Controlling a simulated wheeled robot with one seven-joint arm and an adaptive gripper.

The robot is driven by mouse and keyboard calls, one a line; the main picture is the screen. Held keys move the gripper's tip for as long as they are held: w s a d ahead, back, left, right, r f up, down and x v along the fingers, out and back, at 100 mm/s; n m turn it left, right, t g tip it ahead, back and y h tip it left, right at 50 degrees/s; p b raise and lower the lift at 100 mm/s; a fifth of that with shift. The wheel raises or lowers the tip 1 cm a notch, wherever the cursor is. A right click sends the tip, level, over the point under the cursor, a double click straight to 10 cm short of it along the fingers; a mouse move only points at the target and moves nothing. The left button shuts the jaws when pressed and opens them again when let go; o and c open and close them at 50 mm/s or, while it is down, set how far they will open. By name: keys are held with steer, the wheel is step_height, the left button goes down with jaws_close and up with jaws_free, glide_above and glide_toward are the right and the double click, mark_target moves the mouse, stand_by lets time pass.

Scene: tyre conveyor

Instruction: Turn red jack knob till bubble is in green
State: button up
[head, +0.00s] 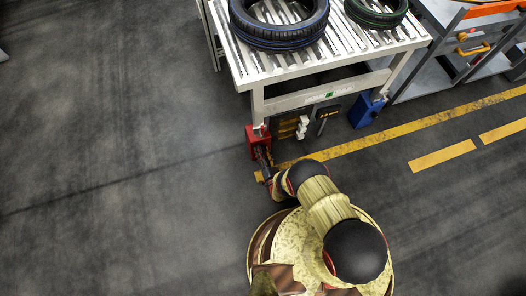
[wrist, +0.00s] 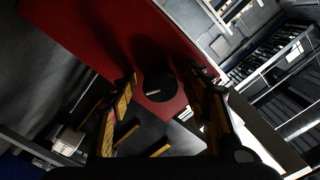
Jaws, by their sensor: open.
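The red jack (head: 254,148) stands under the front left corner of the conveyor. In the wrist view the jack's red body (wrist: 105,35) fills the upper left. Its round dark knob (wrist: 158,82) carries a pale mark. My gripper (wrist: 164,77) is open, with one finger on each side of the knob in the picture; I cannot tell whether they touch it. In the head view my gripper (head: 264,154) is at the red jack and hides its knob. The level (head: 330,94), with a green patch, sits on the conveyor's front beam. Its bubble is too small to make out.
The roller conveyor (head: 243,80) carries two tyres (head: 280,40). A blue jack (head: 366,110) stands under the front right corner. Small dark and yellow items (head: 288,128) lie between the jacks. A grey rack (head: 455,60) is at the right. The floor at left is clear.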

mark_target(263, 149)
steer(key=shift+r, duration=0.15)
steer(key=shift+r, duration=4.8)
